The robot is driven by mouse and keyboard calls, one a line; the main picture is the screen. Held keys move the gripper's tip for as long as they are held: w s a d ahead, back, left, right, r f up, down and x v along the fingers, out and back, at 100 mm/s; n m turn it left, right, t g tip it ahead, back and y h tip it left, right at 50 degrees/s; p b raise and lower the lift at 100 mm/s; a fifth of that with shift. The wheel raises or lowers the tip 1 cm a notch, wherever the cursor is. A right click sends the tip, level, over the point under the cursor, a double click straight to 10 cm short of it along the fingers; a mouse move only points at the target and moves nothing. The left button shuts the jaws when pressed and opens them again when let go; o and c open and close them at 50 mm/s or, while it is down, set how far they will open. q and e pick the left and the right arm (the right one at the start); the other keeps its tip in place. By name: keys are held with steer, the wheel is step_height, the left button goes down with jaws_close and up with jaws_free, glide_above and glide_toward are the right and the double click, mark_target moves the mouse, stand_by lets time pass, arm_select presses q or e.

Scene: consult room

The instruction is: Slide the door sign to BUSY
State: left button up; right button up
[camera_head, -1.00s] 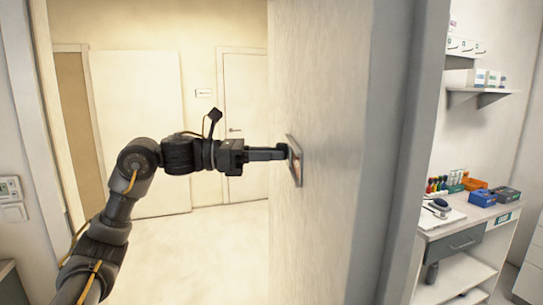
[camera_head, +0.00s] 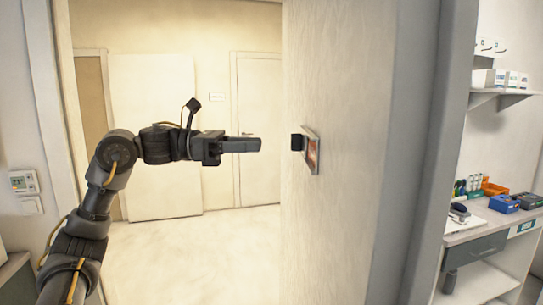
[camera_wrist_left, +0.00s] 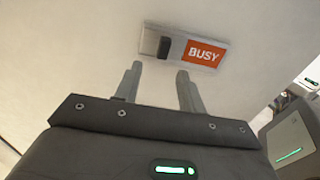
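The door sign (camera_head: 312,151) is mounted on the door face (camera_head: 340,80), seen at a steep angle in the head view. The knob (camera_head: 297,142) also sticks out from the sign in the head view. My left gripper (camera_head: 258,145) is apart from the sign, with a clear gap to the knob. Its two fingers (camera_wrist_left: 160,80) are spread and empty in the wrist view. My right gripper is out of view.
The door frame (camera_head: 415,150) stands right of the door. Beyond it are a desk (camera_head: 490,225) with office items and a wall shelf (camera_head: 505,93). A hallway with closed doors (camera_head: 257,120) lies behind my left arm. A wall thermostat (camera_head: 22,181) is at far left.

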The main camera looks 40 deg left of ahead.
arm_select(q)
steer(key=shift+b+v, duration=0.4)
steer(key=shift+v, duration=1.05)
